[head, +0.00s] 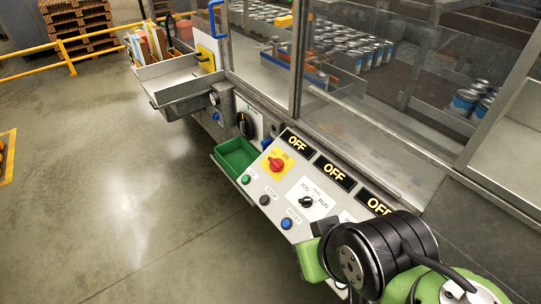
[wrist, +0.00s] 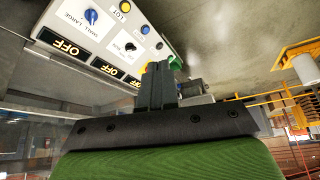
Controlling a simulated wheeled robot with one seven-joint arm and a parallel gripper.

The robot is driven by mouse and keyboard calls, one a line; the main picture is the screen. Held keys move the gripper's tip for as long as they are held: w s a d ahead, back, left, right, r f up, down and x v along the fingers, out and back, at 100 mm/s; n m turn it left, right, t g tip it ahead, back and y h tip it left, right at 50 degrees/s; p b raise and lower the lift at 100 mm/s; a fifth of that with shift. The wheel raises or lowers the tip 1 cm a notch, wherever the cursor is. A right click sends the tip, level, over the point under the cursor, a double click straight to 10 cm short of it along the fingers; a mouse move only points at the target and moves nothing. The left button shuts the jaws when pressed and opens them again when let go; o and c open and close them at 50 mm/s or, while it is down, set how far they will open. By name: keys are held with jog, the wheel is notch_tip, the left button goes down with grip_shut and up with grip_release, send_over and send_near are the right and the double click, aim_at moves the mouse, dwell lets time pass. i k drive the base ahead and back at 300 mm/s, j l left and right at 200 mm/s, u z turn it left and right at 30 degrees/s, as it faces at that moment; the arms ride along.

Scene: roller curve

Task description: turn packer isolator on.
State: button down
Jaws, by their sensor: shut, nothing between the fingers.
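A red rotary knob (head: 277,163) on a yellow plate, with "ON" printed beside it, sits at the upper left of the sloped control panel (head: 266,186). The black displays (head: 298,144) along the panel's top edge read OFF. A black selector (head: 306,202) marked JOG and RUN is lower right of the red knob. In the wrist view my gripper (wrist: 158,70) is shut and empty, its dark fingers pointing towards the panel's end. They hide most of the yellow plate there. In the head view my wrist covers the panel's lower right.
Green, black and blue buttons (head: 287,223) line the panel's front edge. A green tray (head: 236,156) and a black rotary switch (head: 245,124) on a grey box lie beyond the panel. Glass guarding (head: 380,120) rises behind.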

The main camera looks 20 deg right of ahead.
aim_at(276, 165)
jog(key=i+j+z, duration=0.5)
jog(key=i, duration=0.15)
jog(key=i+j+z, duration=0.7)
jog(key=j, duration=0.35)
jog(key=i+j+z, duration=0.25)
jog(key=j, duration=0.2)
jog(key=i+j+z, duration=0.25)
jog(key=j, duration=0.25)
jog(key=j+z, duration=0.2)
jog(key=j, duration=0.25)
